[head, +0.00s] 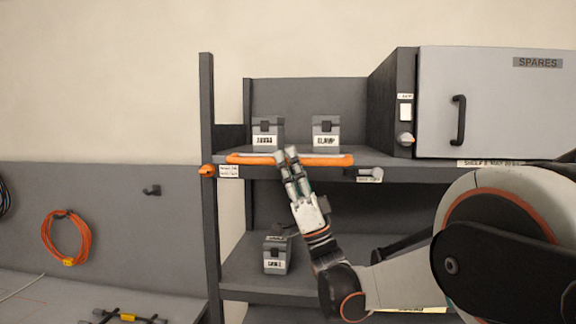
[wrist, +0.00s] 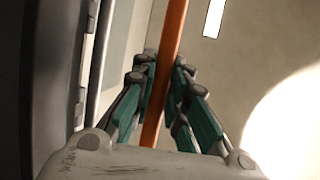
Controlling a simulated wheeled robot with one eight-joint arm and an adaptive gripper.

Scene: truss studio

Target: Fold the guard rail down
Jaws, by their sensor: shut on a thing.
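The guard rail (head: 255,160) is an orange bar lying along the front edge of the upper shelf, level, in front of two small grey boxes. My gripper (head: 287,154) reaches up from below and is shut on the rail near its middle. In the wrist view the orange rail (wrist: 168,60) runs between the two fingers of my gripper (wrist: 164,75), which close on it from both sides. The fingers hide a short part of the rail in the head view.
Grey labelled boxes (head: 267,132) and (head: 326,131) boxes stand behind the rail. A SPARES cabinet (head: 490,100) with a black handle is at the right. An orange knob (head: 207,171) sits on the left post. Another box (head: 277,255) stands on the lower shelf.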

